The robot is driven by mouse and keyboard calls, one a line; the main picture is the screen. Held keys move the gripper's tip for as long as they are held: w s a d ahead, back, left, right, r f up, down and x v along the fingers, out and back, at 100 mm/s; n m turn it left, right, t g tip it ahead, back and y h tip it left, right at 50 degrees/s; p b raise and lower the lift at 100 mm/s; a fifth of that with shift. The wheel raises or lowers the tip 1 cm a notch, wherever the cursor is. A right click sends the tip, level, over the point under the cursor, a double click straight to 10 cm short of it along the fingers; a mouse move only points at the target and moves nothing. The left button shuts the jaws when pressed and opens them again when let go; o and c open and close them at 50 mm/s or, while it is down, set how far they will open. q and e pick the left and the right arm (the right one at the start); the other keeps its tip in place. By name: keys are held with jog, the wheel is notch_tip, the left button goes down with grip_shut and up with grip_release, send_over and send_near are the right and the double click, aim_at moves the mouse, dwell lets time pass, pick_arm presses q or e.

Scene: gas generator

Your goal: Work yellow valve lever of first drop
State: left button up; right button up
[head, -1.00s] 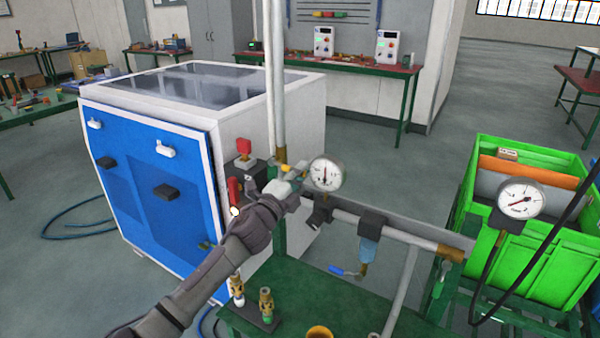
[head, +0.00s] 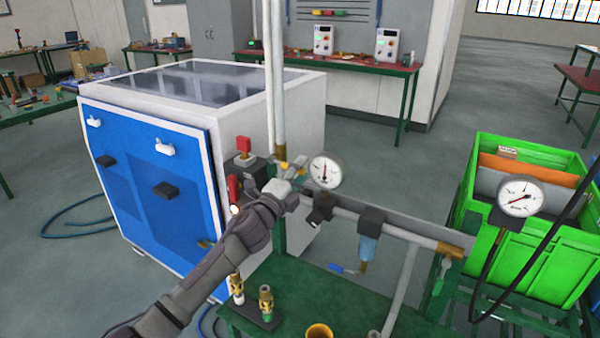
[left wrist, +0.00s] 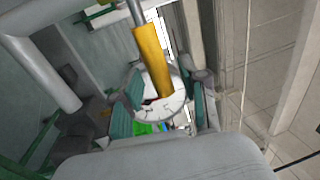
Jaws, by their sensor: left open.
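The yellow valve lever (left wrist: 152,62) is a flat bar in the left wrist view, sloping down from the top toward the gauge behind it. In the head view only a small yellow part shows beside the upright pipe and is mostly covered by the gripper. My left gripper (head: 294,174) is at the valve, just left of the round pressure gauge (head: 325,171). In the left wrist view its open teal-padded fingers (left wrist: 160,100) stand on both sides of the lever's lower end. I cannot tell whether they touch it. My right gripper is not in view.
A grey upright pipe (head: 277,80) rises above the valve. A horizontal pipe (head: 390,230) with a blue-bowled filter (head: 368,244) runs right. A second gauge (head: 520,197) stands before a green crate (head: 555,265). A blue-fronted cabinet (head: 140,220) is left.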

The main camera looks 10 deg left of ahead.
pick_arm(q)
jog(key=shift+s, duration=0.1)
jog(key=v, duration=1.2)
